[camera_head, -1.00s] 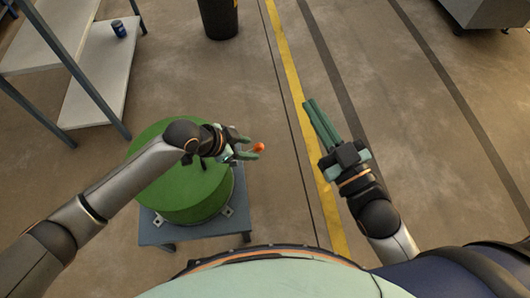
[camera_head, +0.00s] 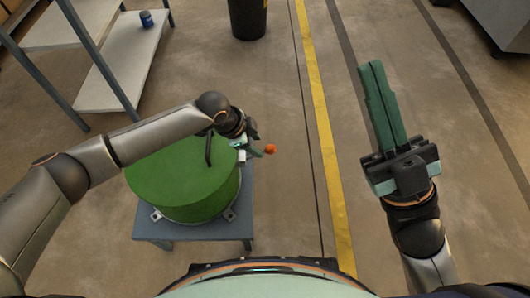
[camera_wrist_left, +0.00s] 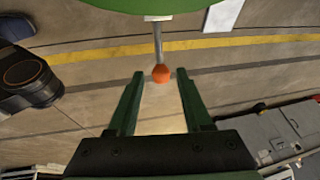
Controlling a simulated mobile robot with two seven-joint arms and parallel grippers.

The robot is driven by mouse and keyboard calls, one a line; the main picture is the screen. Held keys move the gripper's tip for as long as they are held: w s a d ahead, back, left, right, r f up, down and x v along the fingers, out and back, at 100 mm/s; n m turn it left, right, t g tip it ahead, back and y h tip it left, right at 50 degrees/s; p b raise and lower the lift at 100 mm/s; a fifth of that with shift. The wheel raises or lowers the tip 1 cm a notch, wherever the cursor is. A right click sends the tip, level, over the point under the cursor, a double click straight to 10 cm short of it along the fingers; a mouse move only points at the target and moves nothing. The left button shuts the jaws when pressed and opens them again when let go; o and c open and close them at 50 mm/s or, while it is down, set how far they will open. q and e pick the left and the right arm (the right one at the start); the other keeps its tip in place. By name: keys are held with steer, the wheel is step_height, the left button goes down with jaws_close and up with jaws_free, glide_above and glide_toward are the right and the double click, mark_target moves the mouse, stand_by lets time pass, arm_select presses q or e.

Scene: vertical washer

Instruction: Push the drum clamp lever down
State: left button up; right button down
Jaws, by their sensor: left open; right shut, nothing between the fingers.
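In the left wrist view the knob (camera_wrist_left: 160,73) sits on the end of a grey rod from the green drum (camera_wrist_left: 150,5). My left gripper (camera_head: 257,151) is open beside the knob. In the left wrist view its fingertips appear on either side of the knob, with gaps on both sides. Whether the knob is level with the tips is unclear. My right gripper (camera_head: 372,66) is shut and empty, well right of the drum.
The drum stands on a blue-grey stand (camera_head: 190,230). A shelf (camera_head: 125,65) with a blue can (camera_head: 147,19) is at upper left. A black bin (camera_head: 248,18) stands at the top. The floor right of the drum is clear, with a yellow line (camera_head: 320,110).

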mark_target(264, 151)
arm_select(q)
steer(key=b+x, duration=0.2)
steer(key=x, duration=0.5)
arm_select(e)
steer(key=f, duration=0.3)
steer(key=shift+w+a+f+m, duration=0.1)
steer(key=shift+w+f+m, duration=0.1)
steer(key=shift+f+m, duration=0.2)
arm_select(q)
jaws_close()
steer(key=shift+d+r, duration=0.1)
steer(key=shift+d, duration=0.15)
stand_by(0.4)
